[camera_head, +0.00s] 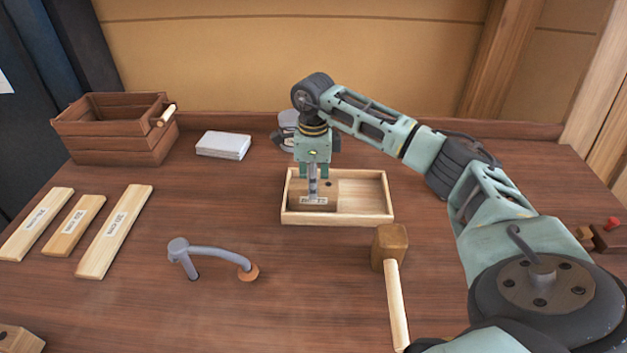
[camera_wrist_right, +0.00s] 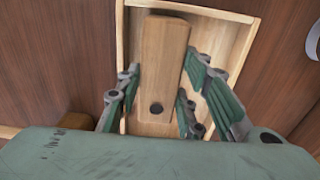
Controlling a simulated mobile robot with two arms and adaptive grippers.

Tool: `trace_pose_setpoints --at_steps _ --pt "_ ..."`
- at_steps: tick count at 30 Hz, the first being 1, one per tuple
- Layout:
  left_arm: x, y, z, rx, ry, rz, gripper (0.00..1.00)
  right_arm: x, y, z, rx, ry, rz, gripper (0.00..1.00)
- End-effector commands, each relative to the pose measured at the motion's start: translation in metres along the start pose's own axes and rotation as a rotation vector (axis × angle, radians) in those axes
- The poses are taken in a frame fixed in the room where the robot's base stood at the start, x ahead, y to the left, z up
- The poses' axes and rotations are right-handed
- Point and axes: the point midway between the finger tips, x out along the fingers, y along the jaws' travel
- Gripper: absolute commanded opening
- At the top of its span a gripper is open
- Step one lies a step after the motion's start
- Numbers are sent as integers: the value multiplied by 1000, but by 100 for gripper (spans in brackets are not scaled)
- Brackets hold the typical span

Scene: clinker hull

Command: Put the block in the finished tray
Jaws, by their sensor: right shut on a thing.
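The tray (camera_head: 380,213) is a shallow pale wooden box in the middle of the bench, with a small label in its left part. The block (camera_wrist_right: 163,60) is a brown wooden piece with a dark round hole near one end. My right gripper (camera_head: 313,190) points down into the left half of the tray and is shut on the block. In the right wrist view the block lies between the fingers, inside the outline of the tray (camera_wrist_right: 245,45). I cannot tell whether it touches the tray floor. My left gripper is not in view.
A mallet (camera_head: 396,300) lies in front of the tray, and a grey bent-handled tool (camera_head: 215,254) front left. Several labelled boards (camera_head: 115,230) lie at the left. A wooden crate (camera_head: 115,150) and a white stack (camera_head: 223,145) stand behind. Bench between boards and tray is mostly clear.

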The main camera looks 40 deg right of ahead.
Motion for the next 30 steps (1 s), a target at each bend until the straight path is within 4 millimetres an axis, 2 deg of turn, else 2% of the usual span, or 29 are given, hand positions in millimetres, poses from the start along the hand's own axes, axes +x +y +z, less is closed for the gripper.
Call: trace_pose_setpoints --at_steps 3,4,10,22,26,30 --pt "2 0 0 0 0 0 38 2 0 0 0 -1 -1 0" --pt "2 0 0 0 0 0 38 3 0 0 0 0 0 35" --pt "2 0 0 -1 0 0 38 2 0 0 1 0 0 53" --pt "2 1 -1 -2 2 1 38 -4 -1 0 1 -1 -1 54" --pt "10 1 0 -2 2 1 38 -21 -1 0 1 -2 -5 54" --pt "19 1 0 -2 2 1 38 -52 -2 0 2 -4 -6 54"
